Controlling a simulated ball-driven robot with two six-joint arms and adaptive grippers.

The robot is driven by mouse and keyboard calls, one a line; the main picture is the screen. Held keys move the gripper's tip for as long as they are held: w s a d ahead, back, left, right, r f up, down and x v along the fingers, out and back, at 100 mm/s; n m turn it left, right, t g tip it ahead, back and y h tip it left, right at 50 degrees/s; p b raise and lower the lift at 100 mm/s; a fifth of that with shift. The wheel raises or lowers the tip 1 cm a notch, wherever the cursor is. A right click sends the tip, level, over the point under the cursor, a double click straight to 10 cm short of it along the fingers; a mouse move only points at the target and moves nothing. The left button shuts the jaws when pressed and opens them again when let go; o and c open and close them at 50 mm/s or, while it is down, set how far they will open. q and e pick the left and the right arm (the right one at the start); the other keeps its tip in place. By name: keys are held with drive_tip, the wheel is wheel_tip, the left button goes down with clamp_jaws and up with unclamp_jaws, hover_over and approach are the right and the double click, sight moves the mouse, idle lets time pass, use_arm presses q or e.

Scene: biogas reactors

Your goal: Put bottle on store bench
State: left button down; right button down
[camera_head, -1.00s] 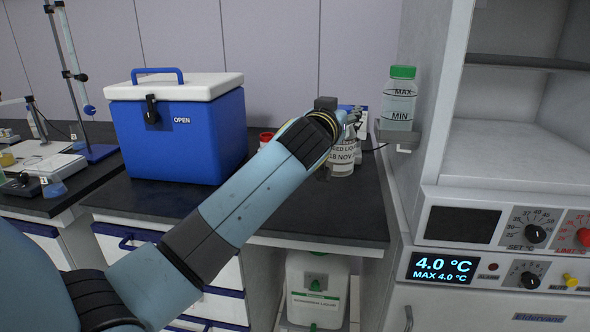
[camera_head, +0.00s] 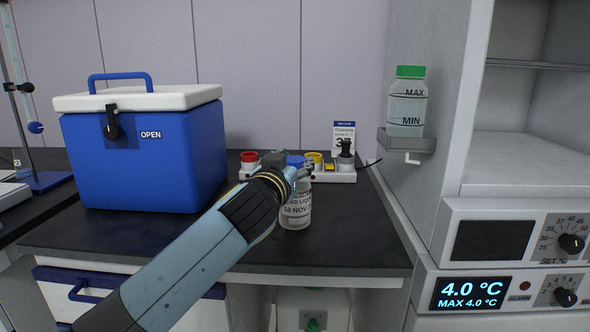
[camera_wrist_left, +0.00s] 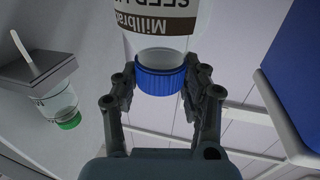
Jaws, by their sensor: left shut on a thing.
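My left gripper (camera_head: 297,174) is shut on the blue cap (camera_wrist_left: 160,80) of a clear bottle (camera_head: 296,211). The bottle has a white label with dark print and is upright below my fingers. In the left wrist view, the fingers of my left gripper (camera_wrist_left: 160,88) stand on both sides of the cap. The bottle's base is at the dark bench top (camera_head: 345,240); I cannot tell whether it touches. My right gripper is in neither view.
A blue cooler box (camera_head: 145,160) with a white lid stands left of the bottle. Behind it is a white rack (camera_head: 340,177) with coloured caps and a small sign. A green-capped bottle (camera_head: 407,103) sits on a wall holder at right, beside a cabinet with a 4.0 °C display (camera_head: 469,292).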

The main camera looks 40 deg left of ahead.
use_arm(q)
drive_tip(key=shift+s+d+r, duration=0.1)
drive_tip(key=shift+r, duration=0.05)
drive_tip(key=c, duration=0.7)
unclamp_jaws()
drive_tip(key=b+v, duration=0.1)
drive_tip(key=v, duration=1.1)
